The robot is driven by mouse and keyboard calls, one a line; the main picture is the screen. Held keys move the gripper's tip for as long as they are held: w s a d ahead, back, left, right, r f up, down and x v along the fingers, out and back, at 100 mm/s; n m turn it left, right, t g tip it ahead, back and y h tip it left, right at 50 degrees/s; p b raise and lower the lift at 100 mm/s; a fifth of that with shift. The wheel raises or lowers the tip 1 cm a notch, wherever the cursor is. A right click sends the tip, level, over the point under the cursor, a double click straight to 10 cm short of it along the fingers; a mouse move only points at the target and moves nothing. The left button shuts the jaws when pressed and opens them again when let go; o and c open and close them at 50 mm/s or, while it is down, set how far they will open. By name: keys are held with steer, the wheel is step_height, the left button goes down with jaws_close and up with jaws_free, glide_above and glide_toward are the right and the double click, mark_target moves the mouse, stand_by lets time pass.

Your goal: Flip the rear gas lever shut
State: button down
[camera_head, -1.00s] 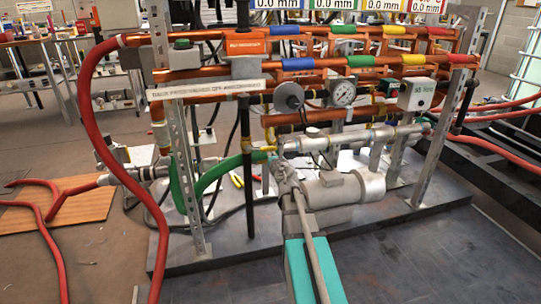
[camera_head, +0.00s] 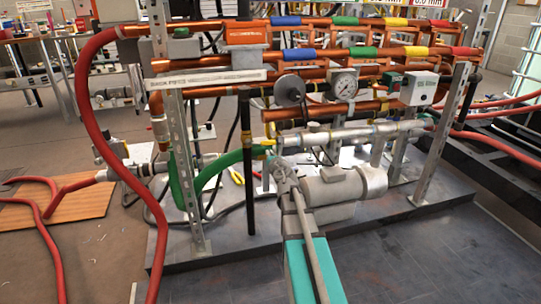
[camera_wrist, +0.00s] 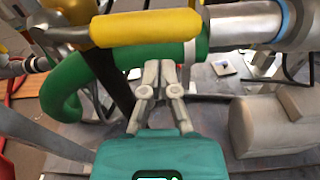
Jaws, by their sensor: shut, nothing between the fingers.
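A yellow lever handle (camera_wrist: 145,28) lies across the top of the wrist view, over the joint of a green hose (camera_wrist: 70,85) and a metal pipe. A small yellow piece at the green hose's end in the head view (camera_head: 268,143) appears to be this lever. My gripper (camera_wrist: 160,68) is shut and empty. Its fingertips are just below the lever in the wrist picture, close to the green hose; I cannot tell whether they touch. In the head view, my gripper (camera_head: 276,163) is just below the hose end.
A grey cylindrical body (camera_head: 330,186) stands right of my gripper. A black upright post (camera_head: 248,165) is to the left. Copper pipes (camera_head: 350,55), a pressure gauge (camera_head: 343,84) and a white box (camera_head: 418,88) are above. Open floor (camera_head: 420,250) lies in front.

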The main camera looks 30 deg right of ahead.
steer(key=v, duration=0.9)
steer(key=shift+s+f, duration=0.35)
steer(key=shift+f, duration=0.15)
steer(key=shift+a+f, duration=0.1)
steer(key=shift+a, duration=0.1)
